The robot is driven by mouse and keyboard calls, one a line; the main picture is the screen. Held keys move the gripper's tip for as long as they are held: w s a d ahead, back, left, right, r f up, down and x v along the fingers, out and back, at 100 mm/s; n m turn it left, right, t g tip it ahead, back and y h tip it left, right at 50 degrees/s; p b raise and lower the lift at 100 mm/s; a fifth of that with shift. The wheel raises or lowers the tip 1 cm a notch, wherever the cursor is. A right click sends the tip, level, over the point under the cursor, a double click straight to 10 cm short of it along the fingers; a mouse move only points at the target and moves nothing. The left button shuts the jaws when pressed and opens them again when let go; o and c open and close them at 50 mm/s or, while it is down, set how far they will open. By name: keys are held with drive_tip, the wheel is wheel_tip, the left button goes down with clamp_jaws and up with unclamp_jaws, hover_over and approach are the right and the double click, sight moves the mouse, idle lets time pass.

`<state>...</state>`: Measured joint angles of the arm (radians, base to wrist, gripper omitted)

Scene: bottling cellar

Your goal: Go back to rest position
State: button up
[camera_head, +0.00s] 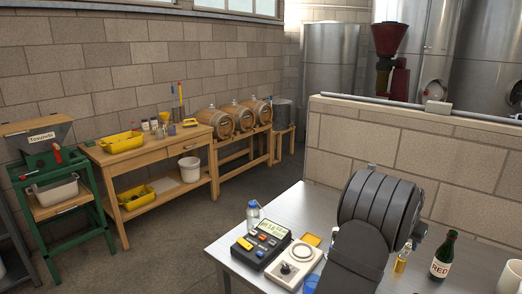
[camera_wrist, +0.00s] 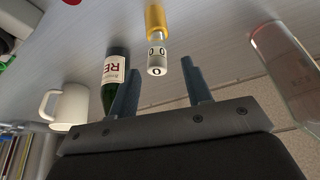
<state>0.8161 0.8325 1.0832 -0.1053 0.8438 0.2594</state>
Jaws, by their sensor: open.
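My gripper (camera_wrist: 160,82) shows in the wrist view with its two blue-grey fingers apart and nothing between them. Past the fingertips, apart from them, is a small vial (camera_wrist: 155,20) with yellow contents and a numbered white end. A dark green bottle (camera_wrist: 113,72) with a "RED" label is beside the left finger. In the head view my dark arm reaches over the steel table (camera_head: 290,208), and my fingers are hidden behind it. The bottle (camera_head: 443,258) stands upright at the right of the table, and the yellow vial (camera_head: 401,260) is left of it.
A white mug (camera_wrist: 70,106) and a clear glass vessel (camera_wrist: 284,65) flank my gripper. A meter (camera_head: 262,244), a white round-topped device (camera_head: 294,265) and a blue-capped bottle (camera_head: 253,214) stand left of my arm. A low block wall (camera_head: 450,160) rises behind the table.

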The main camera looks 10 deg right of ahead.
sight(402, 258)
drive_tip(key=x, duration=0.6)
drive_tip(key=shift+d+f, duration=0.1)
drive_tip(key=shift+f, duration=0.25)
wheel_tip(402, 258, up, 3)
drive_tip(key=shift+r, duration=0.75)
drive_tip(key=shift+f, duration=0.1)
